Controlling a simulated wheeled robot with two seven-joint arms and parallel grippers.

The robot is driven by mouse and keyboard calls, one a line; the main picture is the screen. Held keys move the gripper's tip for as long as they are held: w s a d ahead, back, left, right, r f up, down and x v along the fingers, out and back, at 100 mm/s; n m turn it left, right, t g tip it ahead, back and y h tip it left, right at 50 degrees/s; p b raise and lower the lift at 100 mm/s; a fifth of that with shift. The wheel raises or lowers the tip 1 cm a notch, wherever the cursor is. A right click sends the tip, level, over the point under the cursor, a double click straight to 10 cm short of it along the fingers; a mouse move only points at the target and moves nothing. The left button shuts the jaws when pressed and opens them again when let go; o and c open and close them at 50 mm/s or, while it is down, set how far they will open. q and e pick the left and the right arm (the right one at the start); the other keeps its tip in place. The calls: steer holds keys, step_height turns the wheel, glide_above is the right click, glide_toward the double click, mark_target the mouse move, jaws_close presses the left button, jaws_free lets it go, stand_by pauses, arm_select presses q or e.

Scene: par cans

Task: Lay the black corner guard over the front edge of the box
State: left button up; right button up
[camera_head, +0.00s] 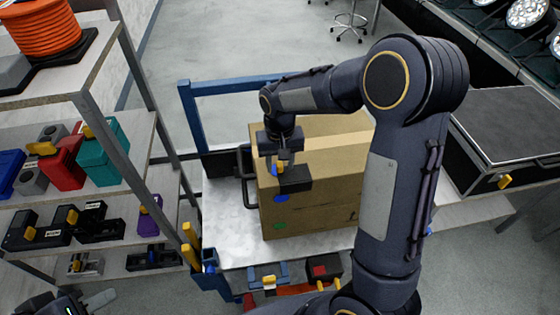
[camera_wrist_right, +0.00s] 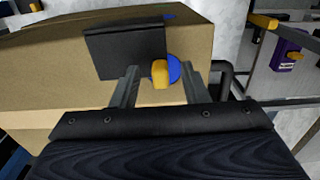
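The cardboard box (camera_head: 322,205) stands on a pale work surface. The black corner guard (camera_head: 296,180) lies at the top front edge of the box. In the right wrist view the guard (camera_wrist_right: 122,52) lies against the brown cardboard, with a yellow tab (camera_wrist_right: 160,74) beside it. My right gripper (camera_head: 283,162) points down at the guard. In the right wrist view its fingers (camera_wrist_right: 160,88) stand apart on either side of the yellow tab, with gaps visible. How far the guard reaches down the front is unclear. My left gripper (camera_head: 85,302) is partly cut off at the bottom left.
A blue frame (camera_head: 195,118) rises behind the surface's left side. Shelves with colored bins (camera_head: 103,150) stand left. A black case (camera_head: 505,125) stands right.

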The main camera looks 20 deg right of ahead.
step_height(320, 180, up, 7)
steer(key=shift+b, duration=0.4)
steer(key=shift+r, duration=0.4)
steer(key=shift+s+r, duration=0.1)
steer(key=shift+s, duration=0.05)
steer(key=s+a+r+n+t+y, duration=0.1)
steer(key=s+t+y, duration=0.2)
steer(key=s, duration=1.9)
steer(key=t, duration=0.2)
steer(key=shift+s+a+r+t+y, duration=0.3)
steer(key=shift+a+r+y, duration=0.05)
steer(key=shift+r+y, duration=0.05)
